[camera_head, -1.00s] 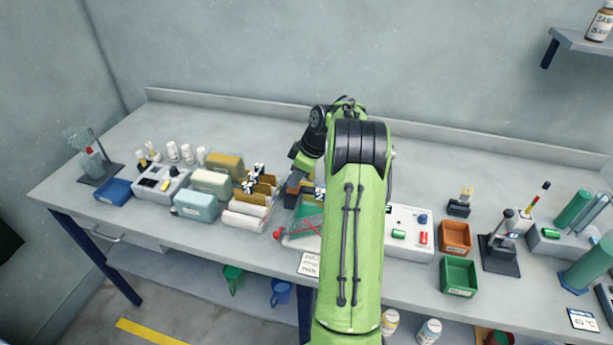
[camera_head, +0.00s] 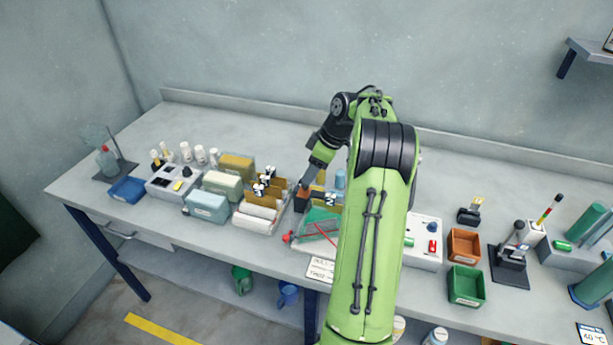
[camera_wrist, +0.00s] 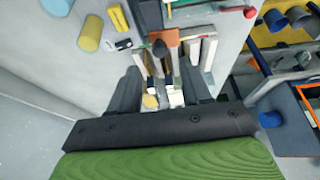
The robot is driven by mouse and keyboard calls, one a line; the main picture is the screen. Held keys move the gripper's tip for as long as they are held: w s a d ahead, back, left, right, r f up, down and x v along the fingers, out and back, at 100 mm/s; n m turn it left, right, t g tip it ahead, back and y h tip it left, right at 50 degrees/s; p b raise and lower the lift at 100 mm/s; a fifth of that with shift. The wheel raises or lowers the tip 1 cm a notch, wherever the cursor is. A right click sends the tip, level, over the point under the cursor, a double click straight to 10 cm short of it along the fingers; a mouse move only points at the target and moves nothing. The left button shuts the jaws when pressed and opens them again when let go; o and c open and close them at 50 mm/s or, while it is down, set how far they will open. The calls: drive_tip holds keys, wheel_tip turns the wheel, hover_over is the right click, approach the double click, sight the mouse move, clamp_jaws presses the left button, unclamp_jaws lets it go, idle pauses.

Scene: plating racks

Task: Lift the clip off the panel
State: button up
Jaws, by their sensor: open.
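Two black-and-white clips, one further back (camera_head: 269,173) and one nearer (camera_head: 258,189), sit on the upper edges of upright brown-gold panels (camera_head: 282,186) in a rack in the head view. I cannot tell which clip the task means. My gripper hangs at the end of the green arm, right of the clips; its tips are hard to make out there. In the wrist view, my gripper (camera_wrist: 160,82) has its two dark fingers apart. Pale strips and a small yellowish piece show beyond and between them; no held object is clear.
White rolls (camera_head: 254,220) lie in front of the panels. Pale blue (camera_head: 206,207) and cream (camera_head: 222,185) blocks stand to the left. A green sheet with red rods (camera_head: 318,228) lies to the right. The bench behind the rack is clear.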

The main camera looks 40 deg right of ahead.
drive_tip(key=p+v, duration=0.3)
drive_tip(key=v, duration=0.7)
drive_tip(key=shift+r, duration=0.3)
